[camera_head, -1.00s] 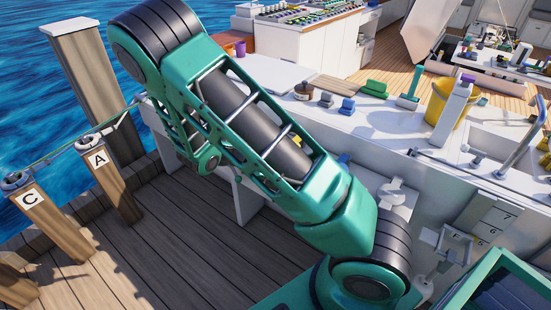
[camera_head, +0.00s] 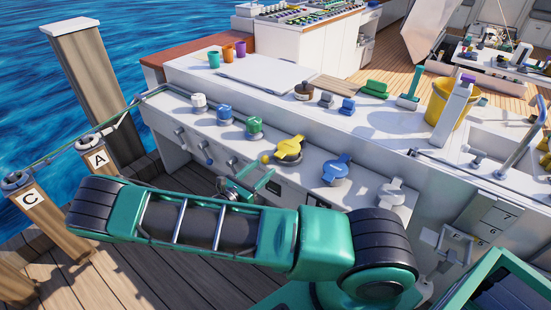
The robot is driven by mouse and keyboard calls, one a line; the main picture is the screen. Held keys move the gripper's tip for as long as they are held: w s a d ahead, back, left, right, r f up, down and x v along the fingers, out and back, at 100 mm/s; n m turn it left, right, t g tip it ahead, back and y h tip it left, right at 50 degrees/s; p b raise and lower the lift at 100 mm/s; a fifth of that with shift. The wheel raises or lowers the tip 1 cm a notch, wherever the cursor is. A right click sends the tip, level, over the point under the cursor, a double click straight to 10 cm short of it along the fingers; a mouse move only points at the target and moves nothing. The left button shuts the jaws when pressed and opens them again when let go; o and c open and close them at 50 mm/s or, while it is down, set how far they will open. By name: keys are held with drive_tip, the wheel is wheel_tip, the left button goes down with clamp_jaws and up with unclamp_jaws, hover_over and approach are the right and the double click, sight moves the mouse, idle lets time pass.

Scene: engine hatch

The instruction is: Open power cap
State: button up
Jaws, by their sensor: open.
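Several caps sit along the sloping white panel front. From left they are a white cap (camera_head: 199,101), a round blue cap (camera_head: 224,113), a green cap (camera_head: 254,126), a winged yellow cap (camera_head: 289,149), a winged blue cap (camera_head: 336,168) and a winged white cap (camera_head: 391,194). All look seated; I cannot read which is the power cap. My gripper (camera_head: 243,188) appears small, just beyond my forearm and below the green and yellow caps, near the panel's lower face. It is open and apart from the caps; my arm partly hides it.
Small levers (camera_head: 231,162) stick out below the left caps. On the white counter (camera_head: 330,120) are cups (camera_head: 227,52), a flat white board (camera_head: 268,71), and a yellow bucket (camera_head: 455,103). Mooring posts (camera_head: 97,160) stand left, with open water beyond. My arm crosses the foreground above the deck.

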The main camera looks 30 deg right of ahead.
sight(277, 156)
drive_tip(key=x, duration=0.9)
clamp_jaws()
